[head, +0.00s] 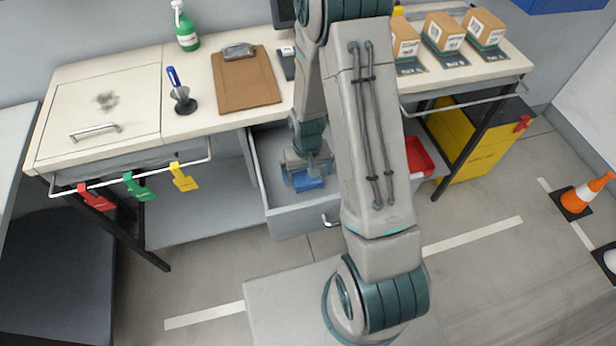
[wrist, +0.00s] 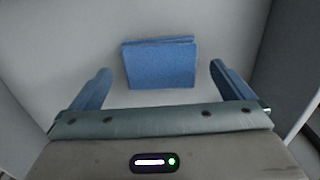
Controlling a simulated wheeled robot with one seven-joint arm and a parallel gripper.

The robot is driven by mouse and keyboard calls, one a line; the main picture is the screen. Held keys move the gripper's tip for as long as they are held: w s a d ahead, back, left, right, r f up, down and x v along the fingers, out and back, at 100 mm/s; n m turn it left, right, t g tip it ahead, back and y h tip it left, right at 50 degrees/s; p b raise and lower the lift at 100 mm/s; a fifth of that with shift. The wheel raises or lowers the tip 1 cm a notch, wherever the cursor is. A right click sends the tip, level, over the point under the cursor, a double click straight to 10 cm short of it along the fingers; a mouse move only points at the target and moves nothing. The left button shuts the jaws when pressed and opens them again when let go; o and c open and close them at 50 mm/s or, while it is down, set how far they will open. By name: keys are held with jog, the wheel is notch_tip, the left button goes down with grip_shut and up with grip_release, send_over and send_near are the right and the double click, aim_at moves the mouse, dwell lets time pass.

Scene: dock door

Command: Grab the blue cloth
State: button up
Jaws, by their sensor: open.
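The blue cloth (head: 309,183) lies folded on the floor of the open grey drawer (head: 290,222). In the wrist view the folded cloth (wrist: 160,64) sits centred ahead of my gripper (wrist: 160,84), between the lines of its two fingers. My gripper (head: 306,180) is inside the drawer, just above the cloth, with its fingers spread wide and nothing held. The gripper and arm hide part of the cloth and drawer in the head view. Whether the fingertips touch the drawer floor I cannot tell.
The drawer walls stand close around my gripper. The bench (head: 215,122) above holds a clipboard (head: 246,80), a pen stand (head: 183,102), a green bottle (head: 187,30) and small boxes (head: 444,32). A red bin (head: 418,156) is right of the drawer. Coloured tags hang from the left rail.

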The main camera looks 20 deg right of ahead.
jog(key=shift+f, duration=0.75)
jog(key=c, duration=1)
jog(key=shift+c, duration=0.2)
jog(key=shift+r, duration=0.2)
